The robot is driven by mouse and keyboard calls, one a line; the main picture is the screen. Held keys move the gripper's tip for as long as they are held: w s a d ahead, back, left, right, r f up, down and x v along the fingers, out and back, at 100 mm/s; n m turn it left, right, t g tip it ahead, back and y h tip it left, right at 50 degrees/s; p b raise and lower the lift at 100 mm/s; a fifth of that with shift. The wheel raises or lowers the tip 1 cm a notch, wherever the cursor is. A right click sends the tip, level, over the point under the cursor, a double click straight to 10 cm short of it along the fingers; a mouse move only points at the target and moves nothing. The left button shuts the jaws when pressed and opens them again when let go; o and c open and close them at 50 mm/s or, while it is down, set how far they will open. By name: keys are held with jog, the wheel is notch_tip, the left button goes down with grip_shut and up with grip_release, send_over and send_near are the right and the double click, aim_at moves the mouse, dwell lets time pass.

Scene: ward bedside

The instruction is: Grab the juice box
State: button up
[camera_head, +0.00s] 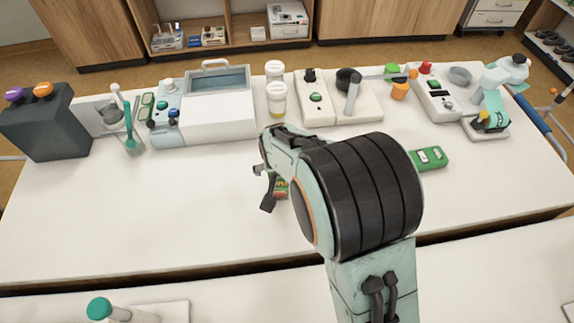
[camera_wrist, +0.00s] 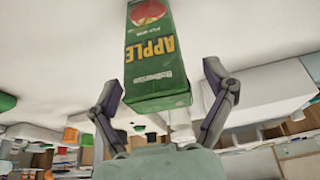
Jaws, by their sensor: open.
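The juice box is a green carton with the word APPLE and a red fruit picture. In the wrist view the juice box (camera_wrist: 155,60) is at top centre, its end reaching between my two fingers. In the head view only a small part of the juice box (camera_head: 281,189) shows; my arm hides the rest. My gripper (camera_head: 263,188) is open over the white table. In the wrist view the fingers of my gripper (camera_wrist: 161,82) are spread on either side of the carton, with a gap visible on both sides.
A white table (camera_head: 190,200) has clear room left of my gripper. Along its back stand a dark box (camera_head: 45,122), a white device (camera_head: 205,105), pill bottles (camera_head: 277,98) and a microscope (camera_head: 489,105). A green device (camera_head: 430,158) lies to the right of my arm.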

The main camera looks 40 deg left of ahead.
jog(key=shift+w+a+f, duration=0.1)
jog(key=shift+w+f, duration=0.05)
jog(key=shift+f, duration=0.2)
jog(key=c, duration=1.3)
jog(key=shift+r, duration=0.1)
